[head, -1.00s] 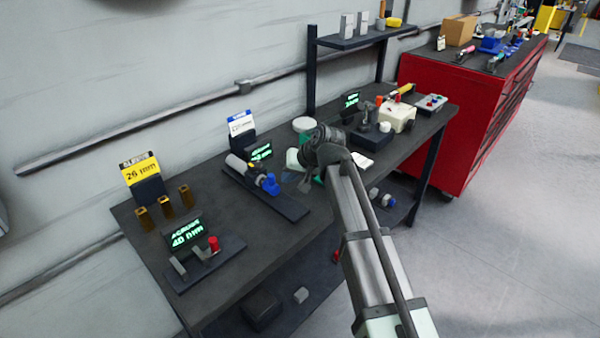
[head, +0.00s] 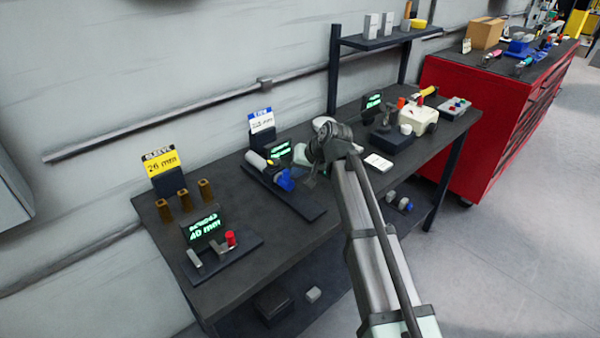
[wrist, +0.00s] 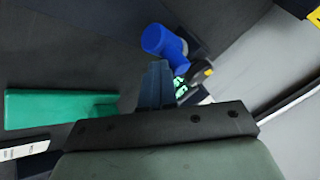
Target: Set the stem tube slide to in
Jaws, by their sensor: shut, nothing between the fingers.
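The slide fixture lies on a dark base plate (head: 302,205) in the middle of the bench. It has a pale tube (head: 256,160) at its left end and a blue knob (head: 285,181) at its right end. In the wrist view the blue knob (wrist: 163,41) is just beyond my fingers. My gripper (head: 308,182) is at the right of the knob, shut and empty; its fingers (wrist: 155,80) also show in the wrist view. I cannot tell whether they touch the knob. The slide's in or out setting is not readable.
A green-lit display (head: 279,150) and a blue-and-white card (head: 261,121) stand behind the fixture. A second fixture with a red knob (head: 231,238) and several brass sleeves (head: 186,201) are at left. A green block (wrist: 55,108) is beside my gripper.

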